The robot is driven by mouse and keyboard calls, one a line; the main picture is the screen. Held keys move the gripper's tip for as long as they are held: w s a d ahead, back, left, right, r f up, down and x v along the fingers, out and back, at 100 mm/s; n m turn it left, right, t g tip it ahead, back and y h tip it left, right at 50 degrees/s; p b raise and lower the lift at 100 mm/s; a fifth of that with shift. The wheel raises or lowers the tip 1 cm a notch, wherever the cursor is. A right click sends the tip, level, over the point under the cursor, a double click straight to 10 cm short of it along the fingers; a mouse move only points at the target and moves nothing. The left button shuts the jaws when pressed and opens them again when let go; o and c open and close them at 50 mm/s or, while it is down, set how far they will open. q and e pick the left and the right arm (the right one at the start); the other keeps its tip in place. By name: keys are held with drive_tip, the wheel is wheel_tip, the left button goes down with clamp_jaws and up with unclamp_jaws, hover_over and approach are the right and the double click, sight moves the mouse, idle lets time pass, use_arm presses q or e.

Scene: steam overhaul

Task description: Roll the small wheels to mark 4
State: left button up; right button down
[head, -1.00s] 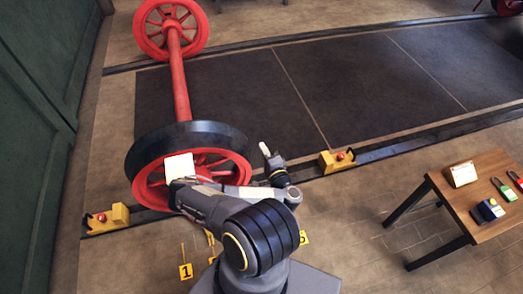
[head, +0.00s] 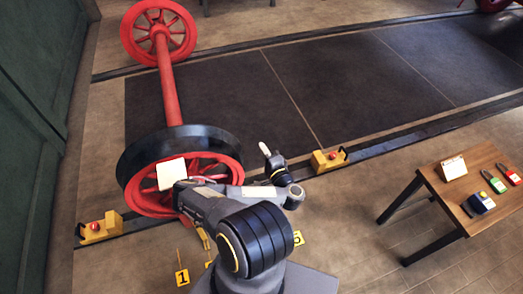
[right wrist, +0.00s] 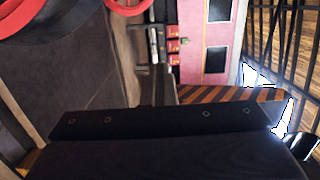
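The small wheels are a red wheelset with a long red axle (head: 169,90). Its near wheel (head: 139,172), with a dark rim, stands on the near rail, and its far wheel (head: 127,42) is at the upper left. My right gripper (head: 265,150) is right of the near wheel, apart from it; its fingers are too small to judge. A dark block fills the lower right wrist view. A yellow card marked 1 (head: 182,278) lies front left. Another card (head: 298,238), perhaps 6, is partly behind my arm. I cannot make out mark 4. My left gripper is not visible.
Yellow blocks with red knobs sit at the near rail, left (head: 100,230) and right (head: 328,161) of the near wheel. A wooden table (head: 437,180) at the right holds a card and small devices. A green wall (head: 35,110) borders the left. Dark floor between the rails is clear.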

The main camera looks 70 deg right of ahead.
drive_tip(key=shift+s+d, duration=0.45)
drive_tip(key=shift+s, duration=0.1)
idle(1.4)
drive_tip(key=c, duration=1.7)
unclamp_jaws()
drive_tip(key=shift+s, duration=0.1)
